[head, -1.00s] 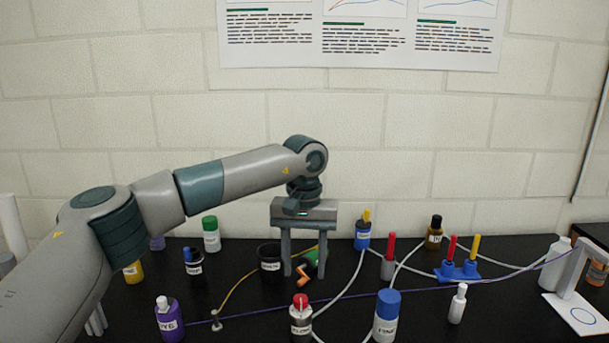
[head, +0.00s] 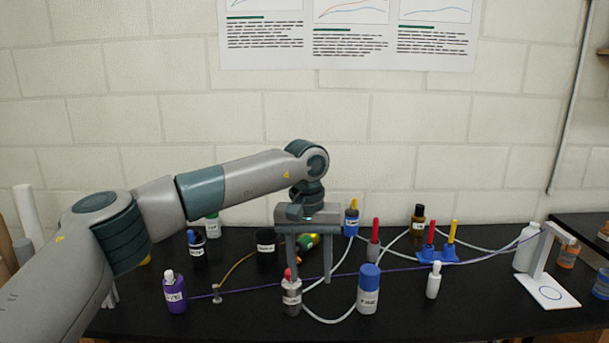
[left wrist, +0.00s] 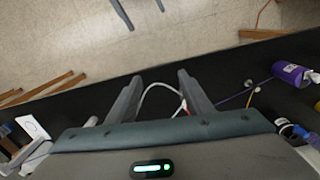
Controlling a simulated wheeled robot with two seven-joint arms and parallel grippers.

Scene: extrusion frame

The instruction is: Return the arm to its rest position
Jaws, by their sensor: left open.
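My left gripper (head: 309,280) hangs fingers-down over the black bench, open, with nothing seen between its fingers. Two grey bars near that view's top may be part of my right arm, but I cannot tell. No right gripper shows in the head view.
A blue-capped bottle (head: 368,290) and a white bottle (head: 433,281) stand right of the gripper. A purple bottle (head: 175,293) and a black beaker (head: 267,245) are on its left. Tubes and a purple cord cross the bench. A white stand (head: 541,268) is far right.

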